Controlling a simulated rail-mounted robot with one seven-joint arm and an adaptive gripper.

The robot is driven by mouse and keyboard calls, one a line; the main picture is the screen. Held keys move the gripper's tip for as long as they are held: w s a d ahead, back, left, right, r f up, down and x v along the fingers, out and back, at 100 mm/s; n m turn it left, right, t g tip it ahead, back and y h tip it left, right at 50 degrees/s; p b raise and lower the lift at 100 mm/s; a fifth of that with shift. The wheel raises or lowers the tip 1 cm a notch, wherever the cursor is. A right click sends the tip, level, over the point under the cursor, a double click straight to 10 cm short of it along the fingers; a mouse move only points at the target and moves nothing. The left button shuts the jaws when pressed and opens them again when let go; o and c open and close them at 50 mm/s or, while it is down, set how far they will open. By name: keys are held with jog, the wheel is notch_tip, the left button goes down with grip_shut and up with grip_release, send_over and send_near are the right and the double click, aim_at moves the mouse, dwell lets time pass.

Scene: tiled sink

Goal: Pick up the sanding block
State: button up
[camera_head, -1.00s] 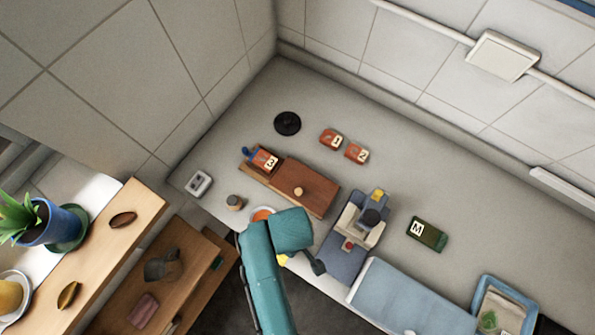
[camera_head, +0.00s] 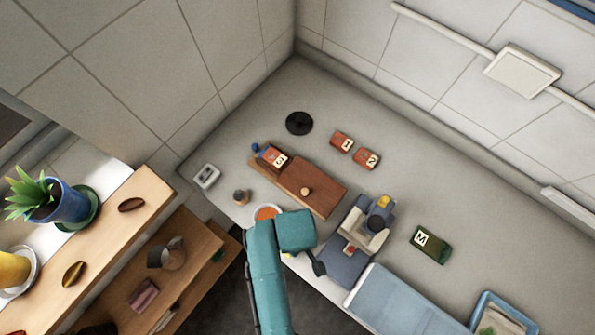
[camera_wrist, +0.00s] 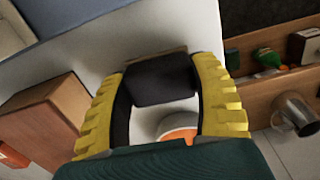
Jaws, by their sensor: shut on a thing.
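In the wrist view, my gripper (camera_wrist: 166,72) has ribbed yellow fingers closed on the two sides of a dark block. This block, which I take to be the sanding block (camera_wrist: 160,84), is nearly black with a thin brown upper edge. The gripper's teal body covers the bottom of the view. In the head view, my teal arm reaches up from the bottom edge to the counter's front edge, and it hides the block and most of the gripper.
A white bowl with orange contents (camera_head: 267,212) is just beside the arm. A brown wooden box (camera_head: 318,188) stands behind it, and a grey-blue device (camera_head: 350,245) is to the right. Wooden shelves (camera_head: 190,235) are at left. The back-right counter (camera_head: 470,190) is mostly clear.

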notch_tip(320, 180, up, 10)
jog(key=shift+f, duration=0.1)
dwell(0.4)
